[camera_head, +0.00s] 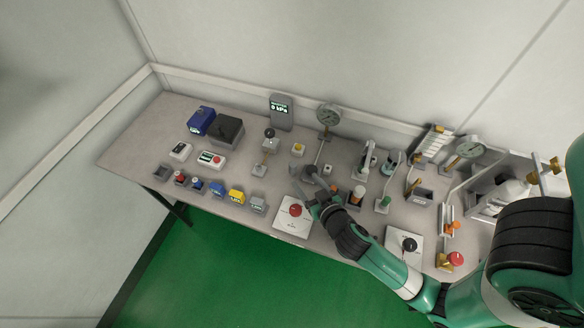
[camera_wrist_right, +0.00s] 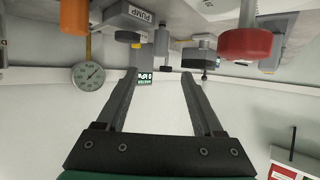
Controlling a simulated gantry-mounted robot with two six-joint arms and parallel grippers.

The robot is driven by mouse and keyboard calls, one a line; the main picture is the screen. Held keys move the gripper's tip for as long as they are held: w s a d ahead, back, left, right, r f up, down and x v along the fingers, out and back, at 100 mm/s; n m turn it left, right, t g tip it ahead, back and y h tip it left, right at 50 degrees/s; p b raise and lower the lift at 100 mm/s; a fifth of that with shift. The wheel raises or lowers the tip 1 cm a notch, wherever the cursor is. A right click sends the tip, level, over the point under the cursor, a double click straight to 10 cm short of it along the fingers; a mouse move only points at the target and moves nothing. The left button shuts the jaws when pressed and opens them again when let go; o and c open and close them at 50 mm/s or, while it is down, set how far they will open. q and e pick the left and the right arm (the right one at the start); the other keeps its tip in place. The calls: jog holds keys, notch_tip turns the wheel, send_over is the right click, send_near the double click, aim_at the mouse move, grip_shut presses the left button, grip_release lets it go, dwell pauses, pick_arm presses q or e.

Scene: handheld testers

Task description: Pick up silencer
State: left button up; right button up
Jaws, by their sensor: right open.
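I cannot tell for certain which item is the silencer; no readable label names it. My right gripper (camera_head: 309,174) is open over the middle of the bench, behind the white plate with a red button (camera_head: 295,211). In the right wrist view the two fingers (camera_wrist_right: 158,75) are spread. No object is clearly held between them. A small dark labelled block (camera_wrist_right: 145,78) shows beyond the left finger. An orange cylinder (camera_wrist_right: 75,15) and a red button (camera_wrist_right: 246,43) lie to either side. The gripper hides part of the bench beneath it. My left gripper is not in view.
A round gauge (camera_head: 328,116) stands behind the gripper, with a kPa display (camera_head: 281,111) left of it. Several small coloured boxes line the front left, including a yellow one (camera_head: 236,195). Fittings crowd the right side. The front left bench edge has some bare room.

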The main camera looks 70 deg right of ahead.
aim_at(293, 165)
jog(key=b+x, duration=0.1)
jog(key=x, duration=0.4)
jog(key=shift+d, duration=0.1)
jog(key=shift+w+d+f, duration=0.15)
jog(key=shift+w, duration=0.15)
jog(key=b+x, duration=0.1)
jog(key=x, duration=0.3)
jog(key=shift+w+d+b, duration=0.15)
jog(key=shift+b, duration=0.15)
jog(key=shift+w+d+f, duration=0.1)
jog(key=shift+w+d, duration=0.15)
grip_shut()
